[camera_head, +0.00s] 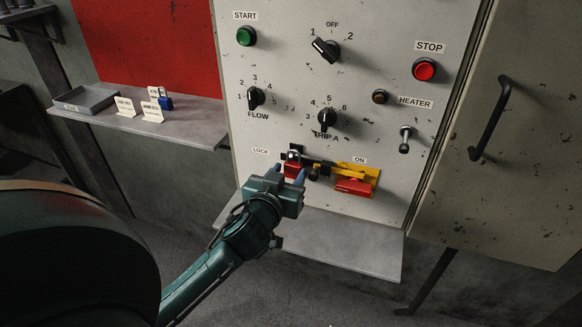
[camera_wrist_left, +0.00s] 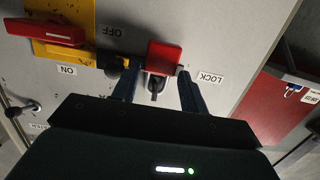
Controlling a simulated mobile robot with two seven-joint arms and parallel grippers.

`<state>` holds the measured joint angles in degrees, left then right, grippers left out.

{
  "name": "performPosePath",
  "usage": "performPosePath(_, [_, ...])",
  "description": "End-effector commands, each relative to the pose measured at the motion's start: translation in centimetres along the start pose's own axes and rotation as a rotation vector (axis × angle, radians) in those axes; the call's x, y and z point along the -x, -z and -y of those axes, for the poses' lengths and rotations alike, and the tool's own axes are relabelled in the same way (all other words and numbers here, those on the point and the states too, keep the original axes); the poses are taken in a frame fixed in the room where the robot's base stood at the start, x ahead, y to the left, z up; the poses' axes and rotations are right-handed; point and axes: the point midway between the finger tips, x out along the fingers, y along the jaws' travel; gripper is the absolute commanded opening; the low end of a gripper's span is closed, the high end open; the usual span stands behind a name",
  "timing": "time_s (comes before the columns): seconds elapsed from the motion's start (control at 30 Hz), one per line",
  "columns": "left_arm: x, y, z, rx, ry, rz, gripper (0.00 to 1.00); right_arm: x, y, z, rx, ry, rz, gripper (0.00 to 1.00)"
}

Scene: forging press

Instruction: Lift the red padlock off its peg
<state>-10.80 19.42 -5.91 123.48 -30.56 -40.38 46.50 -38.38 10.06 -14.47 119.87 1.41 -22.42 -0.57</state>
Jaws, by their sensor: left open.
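The red padlock (camera_head: 292,170) hangs at the lock hasp on the grey panel, under the LOCK label. In the left wrist view the red padlock (camera_wrist_left: 163,57) shows with its grey shackle toward the gripper. My left gripper (camera_head: 287,178) is open at the padlock. In the wrist view its two blue fingers (camera_wrist_left: 158,82) stand on either side of the padlock's shackle side; whether they touch it I cannot tell. The peg is mostly hidden behind the padlock. My right gripper is not in view.
A yellow bracket with a red handle (camera_head: 354,187) is just right of the padlock. Knobs and buttons, including the red STOP button (camera_head: 424,69), cover the panel above. A shelf (camera_head: 190,131) at left holds a grey tray (camera_head: 84,98), tags and a blue padlock (camera_head: 165,103). A ledge (camera_head: 350,240) lies below.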

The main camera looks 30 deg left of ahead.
Motion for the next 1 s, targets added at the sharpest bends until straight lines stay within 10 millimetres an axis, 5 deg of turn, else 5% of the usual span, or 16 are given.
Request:
performPosePath(0.2, [-2.1, 0.0, 0.0, -0.001, -0.001, 0.001, 0.44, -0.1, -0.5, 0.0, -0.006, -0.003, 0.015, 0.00])
performPosePath(0.57, [-2.5, -0.1, 0.0, 0.000, -0.001, 0.001, 0.43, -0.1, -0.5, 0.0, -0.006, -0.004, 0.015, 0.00])
performPosePath(0.9, [-2.4, -0.1, 0.0, 0.000, -0.001, 0.001, 0.15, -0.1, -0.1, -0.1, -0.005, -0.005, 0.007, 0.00])
performPosePath(1.0, [-2.4, 0.0, 0.0, 0.000, -0.001, 0.000, 0.13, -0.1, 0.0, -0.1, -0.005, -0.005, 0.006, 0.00])
